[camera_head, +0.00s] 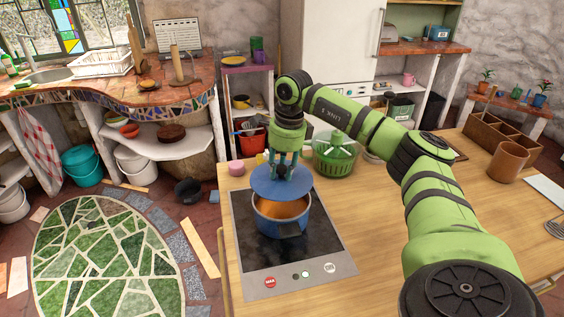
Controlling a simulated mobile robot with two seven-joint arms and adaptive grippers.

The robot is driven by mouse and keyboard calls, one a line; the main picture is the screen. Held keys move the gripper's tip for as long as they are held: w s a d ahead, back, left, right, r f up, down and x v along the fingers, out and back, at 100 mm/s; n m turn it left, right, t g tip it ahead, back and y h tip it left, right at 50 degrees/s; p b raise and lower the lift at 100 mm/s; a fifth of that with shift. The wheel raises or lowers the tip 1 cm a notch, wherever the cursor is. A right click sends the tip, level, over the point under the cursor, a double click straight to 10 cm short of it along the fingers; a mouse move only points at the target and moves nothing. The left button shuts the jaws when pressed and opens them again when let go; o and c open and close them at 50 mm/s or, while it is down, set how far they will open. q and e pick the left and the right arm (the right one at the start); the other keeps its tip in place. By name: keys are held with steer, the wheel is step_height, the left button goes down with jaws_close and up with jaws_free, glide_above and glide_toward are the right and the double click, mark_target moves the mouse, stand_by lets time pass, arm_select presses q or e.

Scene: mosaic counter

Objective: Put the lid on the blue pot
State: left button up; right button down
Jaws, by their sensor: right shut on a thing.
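The blue pot (282,222) stands on the black cooktop (320,240) with its orange-brown inside partly showing. My right gripper (283,172) points down and is shut on the blue lid (263,186), at its knob. The lid is over the back part of the pot's opening and looks a little above the rim; the front of the opening shows below it. The fingertips partly hide the knob. My left gripper is not in view.
A green basket (335,158) stands behind the cooktop, and a pink round item (236,168) is at the back left. A brown cup (508,162) and a wooden crate (487,137) are at the right. The wooden counter right of the cooktop is largely clear.

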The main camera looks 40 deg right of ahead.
mark_target(283, 177)
steer(key=shift+d+f, duration=0.1)
steer(key=shift+f+b, duration=0.15)
steer(key=shift+b, duration=0.15)
steer(key=shift+f+b, duration=0.55)
steer(key=shift+f, duration=0.05)
step_height(283, 177, down, 3)
steer(key=shift+b, duration=1.25)
steer(key=shift+f, duration=0.5)
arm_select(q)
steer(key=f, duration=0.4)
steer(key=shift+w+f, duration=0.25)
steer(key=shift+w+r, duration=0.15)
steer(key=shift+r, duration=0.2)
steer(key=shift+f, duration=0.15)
arm_select(e)
steer(key=shift+f, duration=0.5)
